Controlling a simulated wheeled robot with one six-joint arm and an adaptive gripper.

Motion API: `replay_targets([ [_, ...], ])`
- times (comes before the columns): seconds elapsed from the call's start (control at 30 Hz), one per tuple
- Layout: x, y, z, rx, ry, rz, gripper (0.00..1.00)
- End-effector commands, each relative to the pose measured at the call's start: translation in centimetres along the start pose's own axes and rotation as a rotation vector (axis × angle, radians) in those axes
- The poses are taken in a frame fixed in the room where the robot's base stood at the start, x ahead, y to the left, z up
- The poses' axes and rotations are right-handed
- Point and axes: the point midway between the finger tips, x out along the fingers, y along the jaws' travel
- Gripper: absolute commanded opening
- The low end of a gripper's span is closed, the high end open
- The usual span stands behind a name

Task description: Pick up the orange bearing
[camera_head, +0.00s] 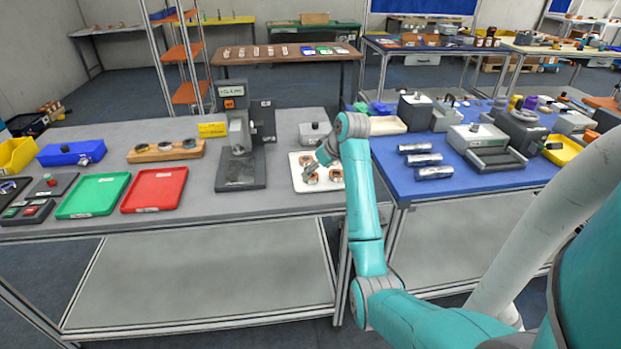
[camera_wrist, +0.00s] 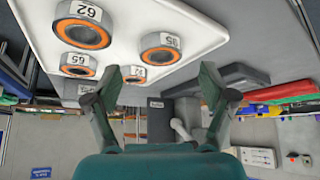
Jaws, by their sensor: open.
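Several bearings with orange rings and white number labels sit on a white tray (camera_head: 300,186), which also shows in the wrist view (camera_wrist: 118,32). In the wrist view one bearing reads 62 (camera_wrist: 84,15), another 65 (camera_wrist: 75,60), a third is at the right (camera_wrist: 160,42), and a smaller-looking one (camera_wrist: 134,74) lies between my fingertips in the picture. In the head view, two bearings show at the front (camera_head: 310,179) and right (camera_head: 335,175). My gripper (camera_wrist: 162,82) is open and empty, and in the head view it (camera_head: 318,163) is over the tray's middle, partly covering it.
Left of the tray stands a dark upright device (camera_head: 240,150) with a base plate. A red tray (camera_head: 155,189) and a green tray (camera_head: 93,196) lie further left. A small grey box (camera_head: 314,133) is behind the tray. Metal cylinders (camera_head: 420,159) lie on the blue table at right.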

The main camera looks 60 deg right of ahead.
Motion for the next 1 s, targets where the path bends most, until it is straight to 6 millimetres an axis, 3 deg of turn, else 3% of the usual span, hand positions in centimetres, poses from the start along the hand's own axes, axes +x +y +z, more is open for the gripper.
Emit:
replay_targets([
  [0.23, 3.2, -0.1, -0.1, 0.000, -0.001, -0.001, 0.83],
  [0.53, 3.6, -0.1, -0.1, 0.000, -0.001, 0.000, 0.83],
  [0.57, 3.6, -0.1, -0.1, 0.000, -0.001, 0.000, 0.78],
  [0.8, 3.6, -0.1, -0.1, 0.000, 0.000, 0.000, 0.18],
  [0.83, 3.6, -0.1, -0.1, 0.000, 0.000, 0.000, 0.13],
  [1.0, 3.6, -0.1, -0.1, 0.000, 0.000, 0.000, 0.13],
])
